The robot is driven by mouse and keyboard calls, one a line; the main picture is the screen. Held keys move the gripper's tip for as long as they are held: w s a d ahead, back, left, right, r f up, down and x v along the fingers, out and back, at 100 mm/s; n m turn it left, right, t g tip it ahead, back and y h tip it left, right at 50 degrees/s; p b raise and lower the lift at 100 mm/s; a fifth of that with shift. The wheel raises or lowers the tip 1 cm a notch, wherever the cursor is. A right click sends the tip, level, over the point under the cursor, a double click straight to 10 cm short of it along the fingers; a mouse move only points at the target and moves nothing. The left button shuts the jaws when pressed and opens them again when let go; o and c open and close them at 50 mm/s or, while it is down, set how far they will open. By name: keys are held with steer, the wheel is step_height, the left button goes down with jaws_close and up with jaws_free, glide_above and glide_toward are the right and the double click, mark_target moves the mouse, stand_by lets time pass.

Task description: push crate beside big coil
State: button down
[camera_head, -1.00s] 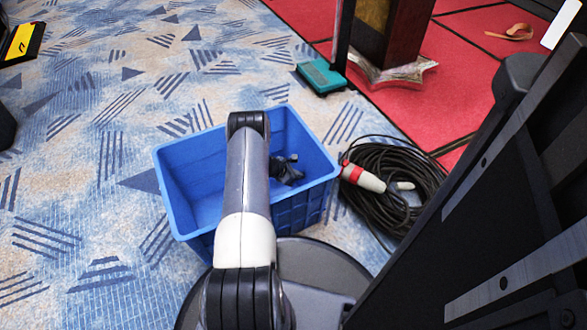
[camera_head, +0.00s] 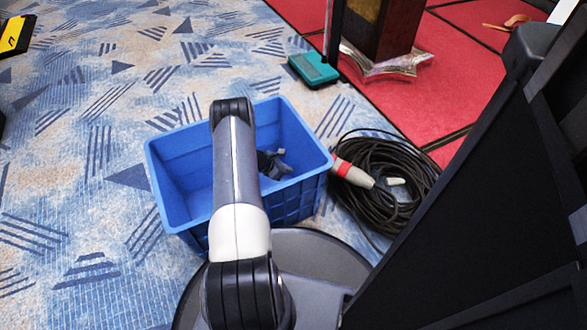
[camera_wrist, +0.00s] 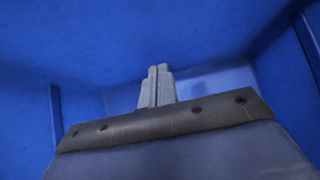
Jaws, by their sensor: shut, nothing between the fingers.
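The blue crate (camera_head: 305,201) stands on the patterned carpet in front of me, open side up. Its right side is close to the big coil (camera_head: 408,160) of black cable, which has a red and white connector; I cannot tell whether they touch. My gripper (camera_head: 273,163) is inside the crate, partly hidden by my own arm link. In the wrist view my gripper (camera_wrist: 154,84) has its fingers together with nothing between them, and blue crate walls (camera_wrist: 205,35) surround it. I cannot tell whether the fingertips touch a wall.
A teal box (camera_head: 314,69) lies beyond the crate. A dark post on a silver star-shaped base (camera_head: 385,64) stands on red carpet. A large black panel (camera_head: 470,220) fills the right side. A yellow and black object (camera_head: 14,37) lies far left. Carpet left of the crate is clear.

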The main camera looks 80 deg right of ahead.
steer(key=f+p+v, duration=0.1)
steer(key=p+v, duration=0.3)
steer(key=v, duration=0.7)
steer(key=shift+w+a, duration=0.3)
steer(key=shift+w, duration=0.05)
steer(key=b+x, duration=0.1)
steer(key=x, duration=0.3)
steer(key=s+d+r+b+x, duration=0.1)
steer(key=x, duration=0.3)
steer(key=r+b+x, duration=0.1)
steer(key=x, duration=0.3)
steer(key=shift+s+d+f, duration=0.1)
steer(key=shift+s+d, duration=0.2)
steer(key=shift+s, duration=0.2)
steer(key=shift+f, duration=0.1)
steer(key=shift+w+a, duration=0.1)
steer(key=shift+w, duration=0.05)
steer(key=shift+w, duration=0.1)
